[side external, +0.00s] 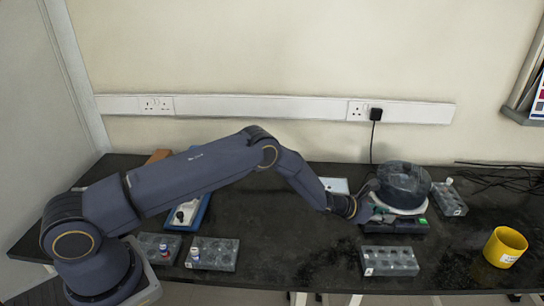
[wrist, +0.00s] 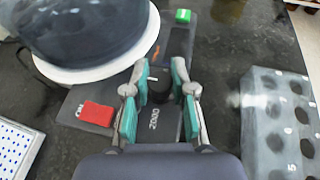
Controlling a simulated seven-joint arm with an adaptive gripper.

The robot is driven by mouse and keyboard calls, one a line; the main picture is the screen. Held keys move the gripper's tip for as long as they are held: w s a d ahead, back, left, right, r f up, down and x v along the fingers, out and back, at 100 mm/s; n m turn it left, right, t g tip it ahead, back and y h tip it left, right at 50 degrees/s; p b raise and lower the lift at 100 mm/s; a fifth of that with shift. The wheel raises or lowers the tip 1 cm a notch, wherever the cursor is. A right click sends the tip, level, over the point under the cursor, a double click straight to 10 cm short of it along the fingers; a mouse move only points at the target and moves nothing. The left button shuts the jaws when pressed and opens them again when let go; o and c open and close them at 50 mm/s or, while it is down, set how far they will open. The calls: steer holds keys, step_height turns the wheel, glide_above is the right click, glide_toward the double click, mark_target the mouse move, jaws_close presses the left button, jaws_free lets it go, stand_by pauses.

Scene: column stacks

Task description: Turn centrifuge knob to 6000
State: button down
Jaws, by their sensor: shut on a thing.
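The centrifuge (side external: 405,184) stands at the right of the bench, with a dark round lid and a pale rim. It fills the upper left of the wrist view (wrist: 75,30). Its dark knob (wrist: 160,88) is on the control panel, between my gripper's teal finger pads. A small white mark shows near the knob's far side. The label "2000" is printed on the panel on the near side of the knob. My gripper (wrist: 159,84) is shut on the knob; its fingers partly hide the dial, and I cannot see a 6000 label.
A red button (wrist: 97,114) and a green button (wrist: 183,15) flank the knob on the panel. A grey numbered rack (side external: 390,261) lies in front of the centrifuge. A yellow cup (side external: 505,247) stands at the right. More racks and a blue tray lie left, near my arm.

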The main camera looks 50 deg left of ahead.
steer(key=shift+w+a, duration=0.1)
steer(key=m+g+h, duration=0.2)
steer(key=m+h, duration=0.1)
steer(key=shift+m+g+h, duration=0.7)
steer(key=shift+m+g, duration=0.7)
steer(key=c, duration=0.9)
jaws_free()
steer(key=shift+c, duration=0.2)
steer(key=shift+s+a+r, duration=0.2)
steer(key=shift+a, duration=0.25)
steer(key=v, duration=1.1)
